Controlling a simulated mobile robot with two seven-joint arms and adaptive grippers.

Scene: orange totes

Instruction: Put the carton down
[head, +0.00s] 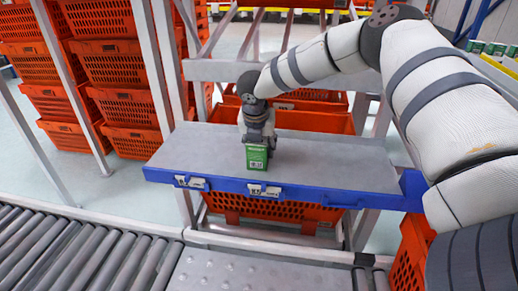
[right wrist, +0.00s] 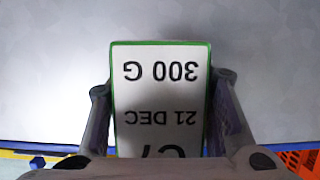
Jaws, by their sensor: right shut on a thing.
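A small green and white carton (head: 257,157) is at the front part of the grey shelf (head: 330,158) with the blue front edge. My right gripper (head: 258,143) points down over it and is shut on it. In the right wrist view the carton (right wrist: 160,95) shows its white face with "300 G" and "21 DEC" upside down, with one finger of the gripper (right wrist: 162,110) on each side. The head view does not clearly show whether the carton's bottom touches the shelf. My left gripper is not in view.
Orange totes (head: 315,120) stand behind and under the shelf (head: 270,208), and stacked totes (head: 110,65) fill the left. A roller conveyor (head: 70,245) runs along the front left. The shelf is bare on both sides of the carton. Grey posts (head: 165,60) rise at its left.

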